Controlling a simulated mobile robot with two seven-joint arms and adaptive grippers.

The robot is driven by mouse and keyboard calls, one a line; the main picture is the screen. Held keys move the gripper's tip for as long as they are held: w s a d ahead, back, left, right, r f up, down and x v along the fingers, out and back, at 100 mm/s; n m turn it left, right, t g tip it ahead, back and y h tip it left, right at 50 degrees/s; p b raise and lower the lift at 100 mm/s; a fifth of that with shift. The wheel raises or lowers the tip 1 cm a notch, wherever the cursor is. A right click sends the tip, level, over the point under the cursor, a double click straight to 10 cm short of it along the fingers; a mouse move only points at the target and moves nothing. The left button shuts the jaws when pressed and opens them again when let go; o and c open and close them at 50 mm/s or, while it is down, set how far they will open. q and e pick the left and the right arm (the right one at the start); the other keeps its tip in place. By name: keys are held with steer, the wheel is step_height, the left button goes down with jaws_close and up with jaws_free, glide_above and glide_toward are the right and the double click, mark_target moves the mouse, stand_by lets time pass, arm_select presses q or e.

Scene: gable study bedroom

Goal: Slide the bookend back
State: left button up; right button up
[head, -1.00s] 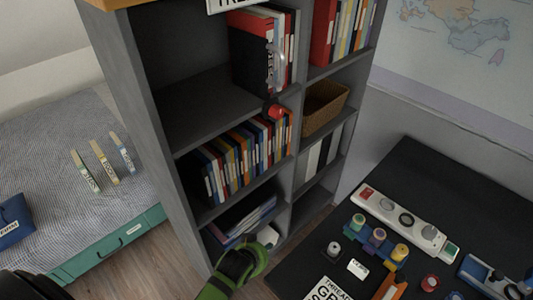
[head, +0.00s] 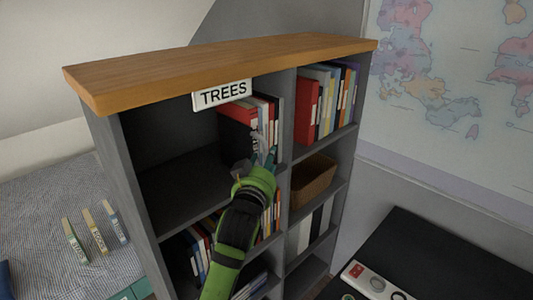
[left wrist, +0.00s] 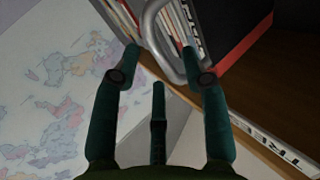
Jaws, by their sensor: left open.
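The bookend seems to be the grey metal loop (head: 262,142) at the front of the books in the top left shelf bay; its base is hidden. In the left wrist view the loop (left wrist: 163,38) stands between my fingertips, with no clear grip on it. My left gripper (head: 258,162), with green arm and dark teal fingers, is open at the front of that bay. It also shows in the left wrist view (left wrist: 160,70). A black and red block or book (left wrist: 232,30) with white lettering stands beside the loop. My right gripper is out of view.
The grey bookcase has a wooden top (head: 220,65) and a TREES sign (head: 222,95). Left of the books the bay is empty. A shelf divider (head: 288,110) stands close on the right. A basket (head: 313,178) and dark desk (head: 420,260) are further right.

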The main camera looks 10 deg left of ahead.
arm_select(q)
steer(key=shift+w+p, duration=0.3)
steer(key=shift+w, duration=1.15)
jaws_close()
steer(key=shift+f, duration=0.1)
